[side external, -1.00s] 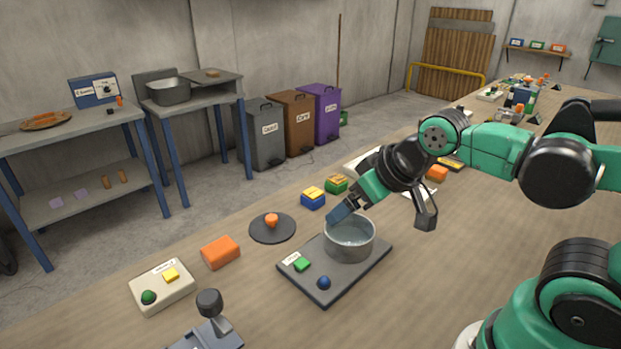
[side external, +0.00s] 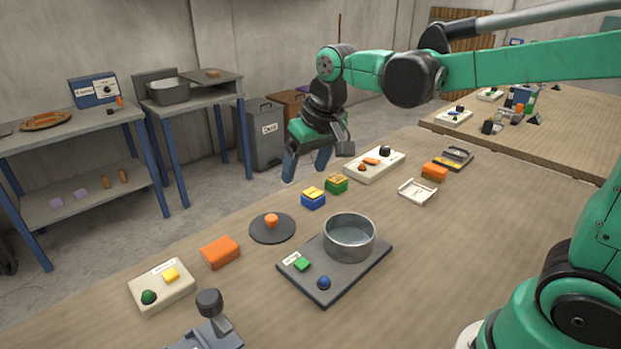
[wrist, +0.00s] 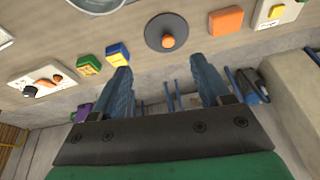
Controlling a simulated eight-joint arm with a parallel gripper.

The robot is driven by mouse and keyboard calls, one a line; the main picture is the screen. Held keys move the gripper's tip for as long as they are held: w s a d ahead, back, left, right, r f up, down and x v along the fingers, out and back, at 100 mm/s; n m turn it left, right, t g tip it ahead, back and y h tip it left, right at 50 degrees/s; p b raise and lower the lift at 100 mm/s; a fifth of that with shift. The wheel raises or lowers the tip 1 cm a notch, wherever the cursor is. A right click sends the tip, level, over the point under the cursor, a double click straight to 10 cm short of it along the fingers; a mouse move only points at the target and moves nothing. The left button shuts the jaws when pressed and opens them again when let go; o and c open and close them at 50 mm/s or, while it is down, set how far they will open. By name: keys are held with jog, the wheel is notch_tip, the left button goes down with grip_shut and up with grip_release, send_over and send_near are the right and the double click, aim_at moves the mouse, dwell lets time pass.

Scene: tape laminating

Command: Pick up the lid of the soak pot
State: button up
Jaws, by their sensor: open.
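The lid (side external: 272,228) is a flat dark grey disc with an orange knob, lying on the table left of the pot. The soak pot (side external: 349,237) is a round grey metal pot, uncovered, on a dark plate (side external: 318,285) with a green button and a blue knob. My gripper (side external: 306,172) is open and empty, with blue fingers, above the far edge of the table, behind and a little right of the lid. In the wrist view, the lid (wrist: 168,32) shows at top centre, beyond and between the open fingers (wrist: 165,85), not touching them.
An orange block (side external: 220,252) lies left of the lid. Blue-yellow (side external: 313,198) and green (side external: 336,184) blocks lie behind the pot. A white control box (side external: 162,286) and a lever (side external: 210,305) are at the front left. The table's right side is mostly clear.

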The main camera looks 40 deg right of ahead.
jog(key=w+f+g, duration=0.2)
jog(key=w+f, duration=0.2)
jog(key=w, duration=0.3)
jog(key=m+g, duration=0.1)
jog(key=g, duration=0.1)
send_over(271, 217)
jog(key=f, duration=0.4)
jog(key=shift+s+f, duration=0.15)
jog(key=shift+s, duration=0.1)
jog(key=shift+w+f+m, duration=0.15)
jog(key=shift+f+m, duration=0.15)
jog(key=shift+f, duration=2.95)
grip_shut()
